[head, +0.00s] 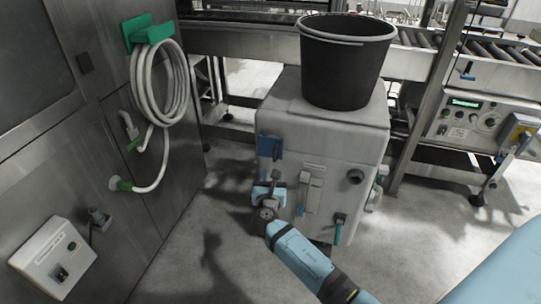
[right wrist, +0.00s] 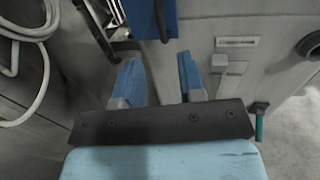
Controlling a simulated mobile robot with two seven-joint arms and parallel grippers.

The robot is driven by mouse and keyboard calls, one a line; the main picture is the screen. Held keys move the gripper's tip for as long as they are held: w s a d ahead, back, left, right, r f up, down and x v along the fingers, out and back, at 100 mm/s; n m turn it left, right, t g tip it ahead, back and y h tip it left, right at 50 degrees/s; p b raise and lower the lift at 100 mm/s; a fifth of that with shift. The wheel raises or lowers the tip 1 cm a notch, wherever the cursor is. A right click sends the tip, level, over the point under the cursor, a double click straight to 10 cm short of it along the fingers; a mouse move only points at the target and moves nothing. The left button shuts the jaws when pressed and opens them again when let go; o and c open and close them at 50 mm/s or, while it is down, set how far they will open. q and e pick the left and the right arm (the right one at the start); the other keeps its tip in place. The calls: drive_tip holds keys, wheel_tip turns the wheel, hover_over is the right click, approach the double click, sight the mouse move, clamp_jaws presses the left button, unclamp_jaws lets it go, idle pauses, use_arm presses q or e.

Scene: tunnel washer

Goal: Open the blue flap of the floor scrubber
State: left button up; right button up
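The floor scrubber (head: 322,127) is a pale grey box with a black bucket on top. Its blue flap (head: 269,147) is on the upper left of the front face. My right gripper (head: 268,184) is just below the flap in the head view. In the right wrist view its two blue fingers (right wrist: 161,78) are apart with nothing between them. The flap is beyond the fingertips, with no clear contact. My left gripper is not in view.
The black bucket (head: 344,62) stands on the scrubber. Levers and a dark round knob (head: 355,176) are right of the gripper. A steel cabinet with a coiled white hose (head: 160,85) stands at left. A conveyor frame is behind. Bare floor (head: 205,230) lies between cabinet and scrubber.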

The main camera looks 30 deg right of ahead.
sight(274, 155)
drive_tip(key=b+x, duration=0.1)
drive_tip(key=x, duration=1)
drive_tip(key=shift+w+d, duration=0.2)
drive_tip(key=shift+d, duration=0.1)
drive_tip(key=shift+c, duration=0.3)
clamp_jaws()
